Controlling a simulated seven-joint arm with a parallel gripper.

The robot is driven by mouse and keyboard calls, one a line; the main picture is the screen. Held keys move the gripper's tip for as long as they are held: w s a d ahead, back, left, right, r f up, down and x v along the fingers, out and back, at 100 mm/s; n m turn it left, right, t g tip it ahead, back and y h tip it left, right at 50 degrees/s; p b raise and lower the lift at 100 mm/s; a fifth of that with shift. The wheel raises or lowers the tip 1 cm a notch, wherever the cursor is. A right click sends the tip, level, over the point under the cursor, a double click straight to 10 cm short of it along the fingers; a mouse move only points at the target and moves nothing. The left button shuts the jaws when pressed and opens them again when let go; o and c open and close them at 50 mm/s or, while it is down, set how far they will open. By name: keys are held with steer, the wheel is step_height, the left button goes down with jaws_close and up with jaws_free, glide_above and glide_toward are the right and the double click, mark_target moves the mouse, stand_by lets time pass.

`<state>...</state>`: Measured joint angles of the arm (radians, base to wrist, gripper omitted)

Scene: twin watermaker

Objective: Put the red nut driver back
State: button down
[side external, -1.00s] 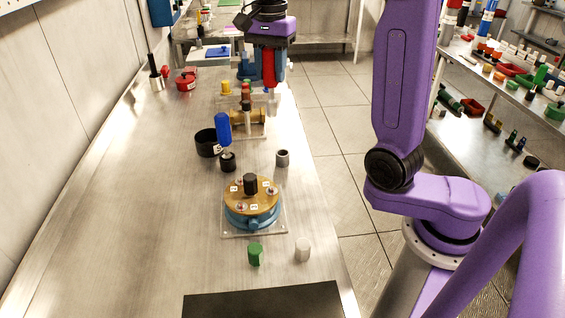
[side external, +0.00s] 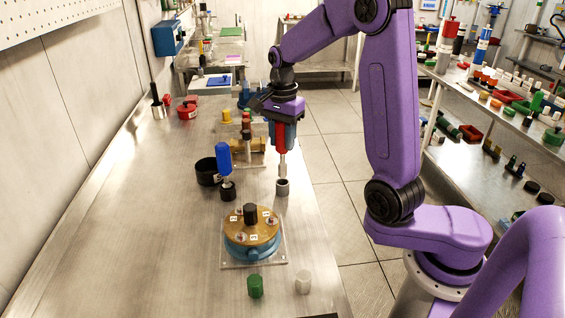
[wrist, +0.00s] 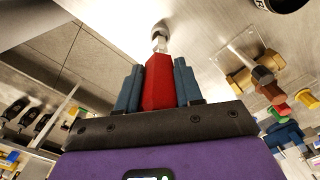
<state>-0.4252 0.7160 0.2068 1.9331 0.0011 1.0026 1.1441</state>
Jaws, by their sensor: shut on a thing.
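My gripper (side external: 281,132) is shut on the red nut driver (side external: 281,138), which hangs upright with its pale metal shaft pointing down. The shaft tip is just above or at the mouth of a small dark grey ring-shaped holder (side external: 282,187) near the bench's right edge; I cannot tell whether it is inside. In the wrist view the red handle (wrist: 158,82) sits between the blue-grey fingers, and the metal shaft end (wrist: 160,40) shows beyond it. A blue-handled driver (side external: 223,160) stands upright in a similar dark holder (side external: 227,191) to the left.
A round brass-topped housing (side external: 238,228) on a clear plate stands in front, with a green knob (side external: 255,286) and a white knob (side external: 303,282) nearer. A black cup (side external: 207,171) and a brass fitting (side external: 249,145) stand close by.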

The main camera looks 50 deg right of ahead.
mark_target(282, 155)
steer(key=shift+f, duration=2.65)
steer(key=c, duration=0.7)
jaws_free()
steer(key=shift+f, duration=0.1)
steer(key=shift+c, duration=0.2)
step_height(282, 155, up, 12)
steer(key=shift+r, duration=0.1)
